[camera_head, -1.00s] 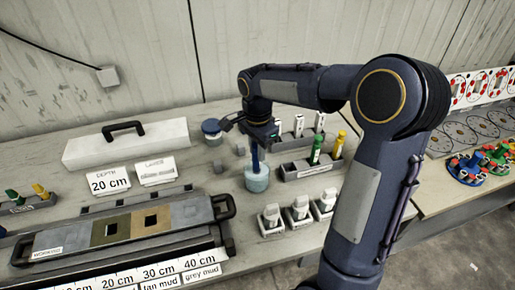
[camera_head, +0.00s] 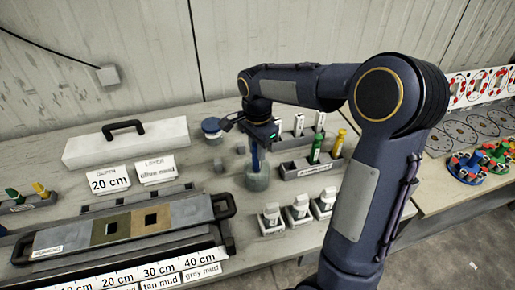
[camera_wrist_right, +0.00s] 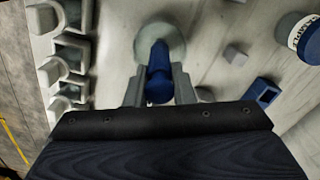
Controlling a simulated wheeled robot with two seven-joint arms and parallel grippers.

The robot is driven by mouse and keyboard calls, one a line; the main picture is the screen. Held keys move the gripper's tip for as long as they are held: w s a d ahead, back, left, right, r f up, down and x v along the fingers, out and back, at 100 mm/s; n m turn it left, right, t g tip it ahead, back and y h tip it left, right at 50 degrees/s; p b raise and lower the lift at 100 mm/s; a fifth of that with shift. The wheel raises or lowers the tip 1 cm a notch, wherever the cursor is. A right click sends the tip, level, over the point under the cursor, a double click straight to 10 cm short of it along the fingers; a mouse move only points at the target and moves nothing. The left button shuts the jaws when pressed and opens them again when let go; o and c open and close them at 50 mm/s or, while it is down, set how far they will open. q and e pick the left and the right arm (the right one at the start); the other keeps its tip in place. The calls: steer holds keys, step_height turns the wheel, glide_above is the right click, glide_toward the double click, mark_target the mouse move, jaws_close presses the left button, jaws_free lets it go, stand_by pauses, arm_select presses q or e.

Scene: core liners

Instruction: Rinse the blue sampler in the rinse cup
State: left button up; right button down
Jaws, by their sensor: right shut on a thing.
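The blue sampler (camera_head: 255,158) stands upright with its lower end in the rinse cup (camera_head: 258,181), a round pale cup on the table. My right gripper (camera_head: 259,136) is shut on the top of the sampler, above the cup. In the right wrist view the gripper (camera_wrist_right: 159,92) has a finger on each side of the blue sampler (camera_wrist_right: 159,75), with the round cup (camera_wrist_right: 161,38) beyond. The sampler's lower tip is hidden in the cup. My left gripper is not in view.
A rack with green and yellow samplers (camera_head: 315,158) stands right of the cup. Several white-capped holders (camera_head: 298,208) stand in front of it. A blue-lidded jar (camera_head: 211,129) is behind left. A long core tray (camera_head: 120,230) lies at left.

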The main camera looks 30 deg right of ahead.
steer(key=shift+r, duration=0.1)
stand_by(0.3)
steer(key=shift+f+b, duration=0.5)
steer(key=shift+f, duration=0.2)
steer(key=shift+r, duration=0.2)
steer(key=shift+r+p, duration=0.6)
steer(key=shift+p, duration=0.05)
steer(key=shift+f, duration=0.1)
steer(key=shift+f+b, duration=0.5)
steer(key=shift+f, duration=0.15)
